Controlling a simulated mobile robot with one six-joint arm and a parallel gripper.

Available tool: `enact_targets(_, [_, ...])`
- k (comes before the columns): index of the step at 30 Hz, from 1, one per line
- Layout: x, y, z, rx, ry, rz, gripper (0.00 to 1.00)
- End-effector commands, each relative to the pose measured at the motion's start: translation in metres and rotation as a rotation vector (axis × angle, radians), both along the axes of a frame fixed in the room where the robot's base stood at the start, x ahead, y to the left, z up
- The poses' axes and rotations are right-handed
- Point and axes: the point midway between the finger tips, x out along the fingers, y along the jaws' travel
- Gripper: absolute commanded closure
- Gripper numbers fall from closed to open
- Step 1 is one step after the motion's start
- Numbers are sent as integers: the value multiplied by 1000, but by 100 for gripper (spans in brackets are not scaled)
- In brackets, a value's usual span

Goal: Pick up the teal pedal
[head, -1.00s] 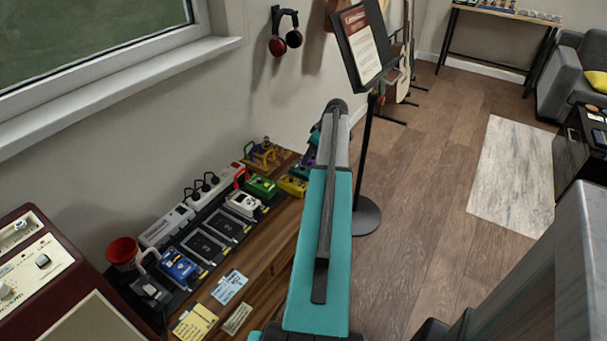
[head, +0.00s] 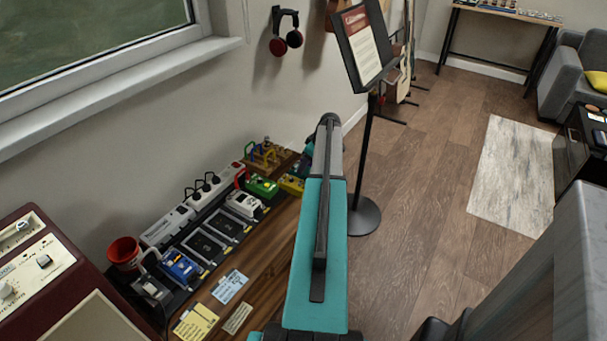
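A small patch of teal (head: 309,143) shows at the far right end of the wooden bench, just left of my arm. It is mostly covered by the arm, and I cannot tell whether it is the teal pedal or part of my own wrist. My teal and grey arm reaches away from me over the bench's right edge. My gripper is hidden behind the arm, so its fingers and anything between them do not show.
The bench (head: 262,297) holds a pedalboard with a blue pedal (head: 181,268), a white pedal (head: 244,205), a green pedal (head: 261,187) and a yellow pedal (head: 292,185). A red mug (head: 124,253) is at left. A music stand (head: 364,150) stands close right of my arm.

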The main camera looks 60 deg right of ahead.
Motion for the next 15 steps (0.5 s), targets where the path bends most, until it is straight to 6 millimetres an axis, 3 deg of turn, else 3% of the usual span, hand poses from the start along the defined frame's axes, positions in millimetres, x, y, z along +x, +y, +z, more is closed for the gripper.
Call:
enact_targets(9, [10, 0, -34, 2, 1, 0, 47])
enact_targets(15, [14, 0, -43, 0, 0, 0, 47])
